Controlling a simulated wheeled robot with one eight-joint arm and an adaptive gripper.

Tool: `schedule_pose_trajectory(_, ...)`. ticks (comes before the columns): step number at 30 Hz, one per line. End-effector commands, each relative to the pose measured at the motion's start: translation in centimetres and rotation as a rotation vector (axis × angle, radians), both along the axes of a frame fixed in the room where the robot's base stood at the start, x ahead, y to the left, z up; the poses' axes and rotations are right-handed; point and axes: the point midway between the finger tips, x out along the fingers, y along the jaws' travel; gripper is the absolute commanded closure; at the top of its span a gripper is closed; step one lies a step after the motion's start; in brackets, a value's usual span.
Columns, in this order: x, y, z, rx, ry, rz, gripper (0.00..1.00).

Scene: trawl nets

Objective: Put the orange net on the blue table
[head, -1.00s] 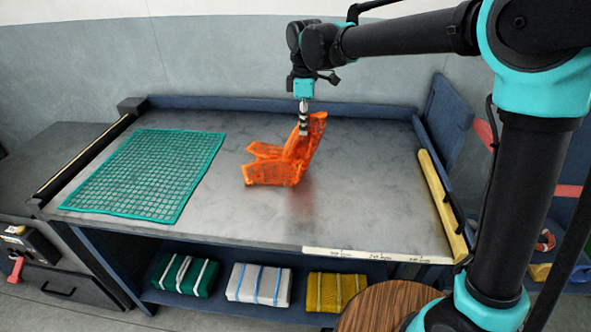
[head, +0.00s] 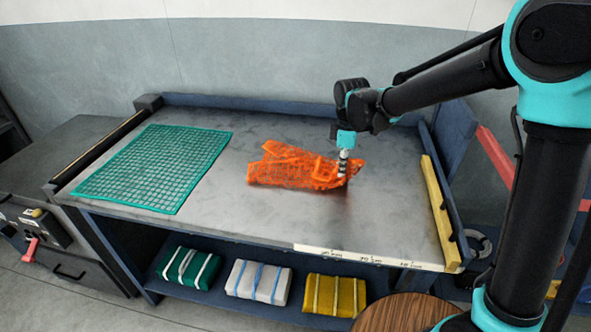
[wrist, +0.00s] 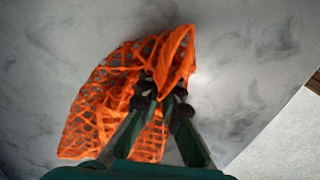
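The orange net (head: 290,168) lies bunched on the grey top of the blue-framed table (head: 236,222), right of the green net. My gripper (head: 343,178) is low over the table at the net's right end. In the wrist view, the fingers of my gripper (wrist: 164,90) come together on a gathered fold of the orange net (wrist: 98,110). The fingertips are partly hidden in the mesh. Most of the net appears to rest flat, with its right end bunched at the fingers.
A flat green net (head: 155,168) covers the table's left part. A yellow bar (head: 440,213) runs along the right edge, and a blue raised rim (head: 250,105) along the back. Folded bundles (head: 258,281) sit on the shelf below. The table's front middle is clear.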

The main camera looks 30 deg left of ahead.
Motion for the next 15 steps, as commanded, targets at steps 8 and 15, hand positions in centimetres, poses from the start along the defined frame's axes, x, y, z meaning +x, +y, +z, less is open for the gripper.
schedule_pose_trajectory(8,0.0,-0.8,-1.4,0.000,0.000,0.000,1.00)
schedule_pose_trajectory(15,0.0,-0.8,-1.5,0.000,0.000,0.000,1.00)
